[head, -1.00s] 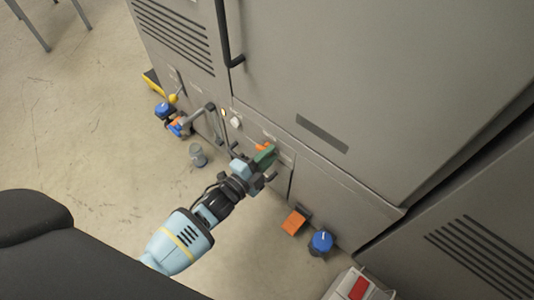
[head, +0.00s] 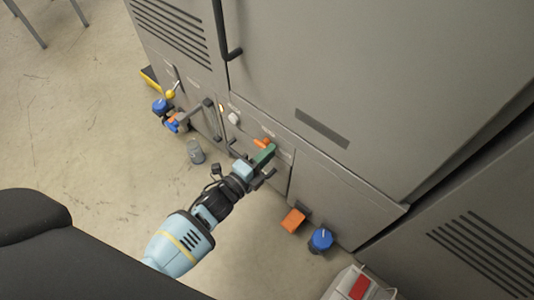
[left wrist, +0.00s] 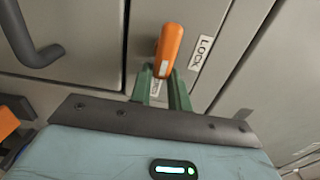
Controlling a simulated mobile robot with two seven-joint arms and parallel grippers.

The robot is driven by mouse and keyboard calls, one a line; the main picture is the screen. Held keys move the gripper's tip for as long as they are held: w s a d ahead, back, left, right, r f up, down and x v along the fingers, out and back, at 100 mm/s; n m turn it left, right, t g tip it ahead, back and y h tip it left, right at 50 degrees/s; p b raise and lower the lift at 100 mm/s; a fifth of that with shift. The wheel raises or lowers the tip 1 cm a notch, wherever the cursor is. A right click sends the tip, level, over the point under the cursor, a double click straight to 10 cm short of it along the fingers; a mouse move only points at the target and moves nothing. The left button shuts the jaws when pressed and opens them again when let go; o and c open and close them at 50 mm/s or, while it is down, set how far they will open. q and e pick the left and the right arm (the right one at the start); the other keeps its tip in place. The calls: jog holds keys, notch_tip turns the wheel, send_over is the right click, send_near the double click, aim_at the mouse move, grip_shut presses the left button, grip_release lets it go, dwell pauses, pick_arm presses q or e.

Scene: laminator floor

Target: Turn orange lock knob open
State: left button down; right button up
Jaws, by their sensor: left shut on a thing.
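The orange lock knob (head: 264,144) is on the lower grey panel of the machine in the head view. In the left wrist view the knob (left wrist: 169,50) is a tapered orange handle pointing up and slightly right. A white label reading LOCK (left wrist: 201,52) is just right of it. My left gripper (head: 264,160) is at the panel, and its green fingers (left wrist: 163,80) are shut on the lower end of the knob. A second small label (left wrist: 157,88) is partly hidden between the fingers. My right gripper is not in view.
A dark bar handle (left wrist: 32,40) stands out left of the knob. Below the panel are an orange pedal (head: 293,220) and a blue knob (head: 320,239). Left are a grey cylinder (head: 196,152) and blue and yellow fittings.

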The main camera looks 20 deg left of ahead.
pick_arm(q)
jog(key=shift+f, duration=0.1)
jog(key=c, duration=1.3)
grip_release()
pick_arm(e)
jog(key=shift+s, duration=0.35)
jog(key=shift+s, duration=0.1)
pick_arm(q)
jog(key=shift+p+v, duration=1.2)
jog(key=shift+v, duration=2.8)
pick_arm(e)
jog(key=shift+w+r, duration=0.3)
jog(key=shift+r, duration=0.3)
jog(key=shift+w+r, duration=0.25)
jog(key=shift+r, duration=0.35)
